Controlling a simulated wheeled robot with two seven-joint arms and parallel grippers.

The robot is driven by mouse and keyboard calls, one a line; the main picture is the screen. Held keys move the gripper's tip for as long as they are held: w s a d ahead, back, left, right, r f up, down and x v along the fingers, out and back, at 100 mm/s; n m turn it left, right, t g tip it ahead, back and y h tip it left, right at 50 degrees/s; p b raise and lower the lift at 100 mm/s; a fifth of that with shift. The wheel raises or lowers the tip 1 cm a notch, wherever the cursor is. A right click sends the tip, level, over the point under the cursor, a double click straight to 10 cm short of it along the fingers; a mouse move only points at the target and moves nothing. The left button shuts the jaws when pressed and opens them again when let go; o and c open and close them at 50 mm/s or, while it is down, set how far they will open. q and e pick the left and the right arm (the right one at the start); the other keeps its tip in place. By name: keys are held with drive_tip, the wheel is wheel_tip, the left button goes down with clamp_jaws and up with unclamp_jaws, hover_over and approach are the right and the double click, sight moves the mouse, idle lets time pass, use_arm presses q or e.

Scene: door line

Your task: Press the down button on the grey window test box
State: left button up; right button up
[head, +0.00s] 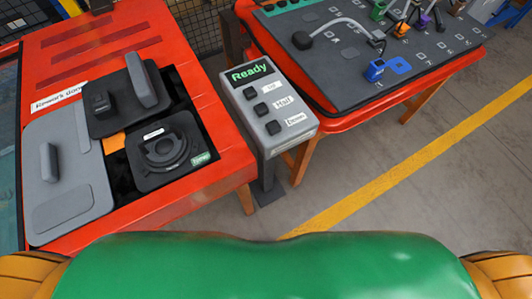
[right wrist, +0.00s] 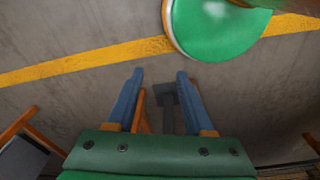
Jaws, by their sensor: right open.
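The grey window test box (head: 290,132) stands on a dark post between two red-orange tables, near the middle of the head view. Its screen reads "Ready" in green. Three dark square buttons run down its face, labelled what looks like Up, Halt and Down. The down button (head: 273,128) is the lowest, nearest me, and nothing covers it. My right gripper (right wrist: 158,75) is open and empty in the right wrist view, its blue fingers apart above the floor. Neither gripper shows in the head view, and the left one is in no view.
The left table (head: 215,150) holds grey panels and a dark round part in a tray. The right table (head: 330,107) carries a dark board with cables and coloured connectors. A yellow line (head: 400,172) crosses the open floor. A dark post base (right wrist: 165,95) shows beyond the right fingers.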

clamp_jaws()
idle(1.5)
